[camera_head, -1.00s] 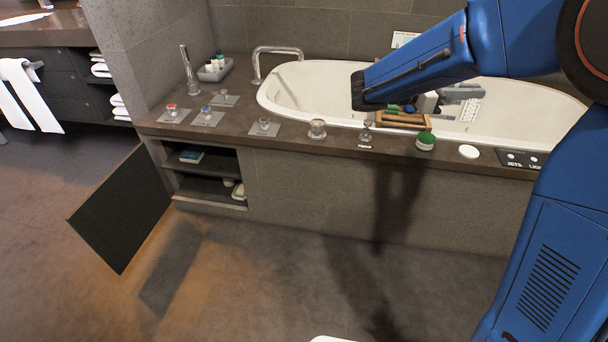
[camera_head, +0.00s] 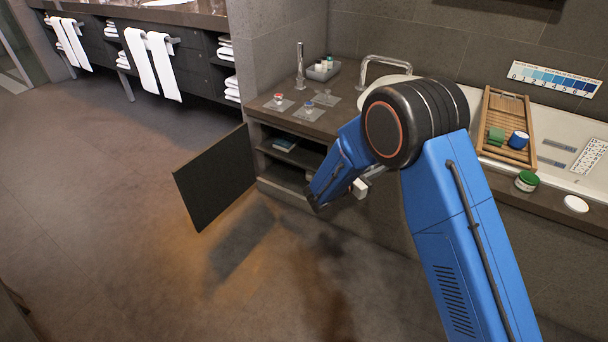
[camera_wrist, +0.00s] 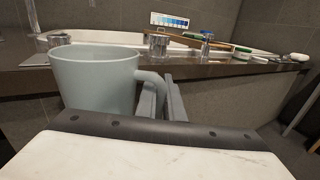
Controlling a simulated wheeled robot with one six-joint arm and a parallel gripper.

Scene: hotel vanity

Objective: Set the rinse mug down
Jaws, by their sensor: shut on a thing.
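The rinse mug (camera_wrist: 95,80) is pale grey-blue and upright in the wrist view. My gripper (camera_wrist: 163,98) is shut on its handle at the mug's right side. The mug is in front of the stone counter edge, apart from it. In the head view my arm reaches down and left in front of the counter; I cannot make out the mug or my fingers clearly there.
The stone counter (camera_head: 332,118) holds small fittings and a tray of bottles (camera_head: 322,70). Below is an open shelf cabinet (camera_head: 285,160) with its dark door (camera_head: 215,180) swung out. A wooden bath caddy (camera_head: 507,110) holds a blue cup.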

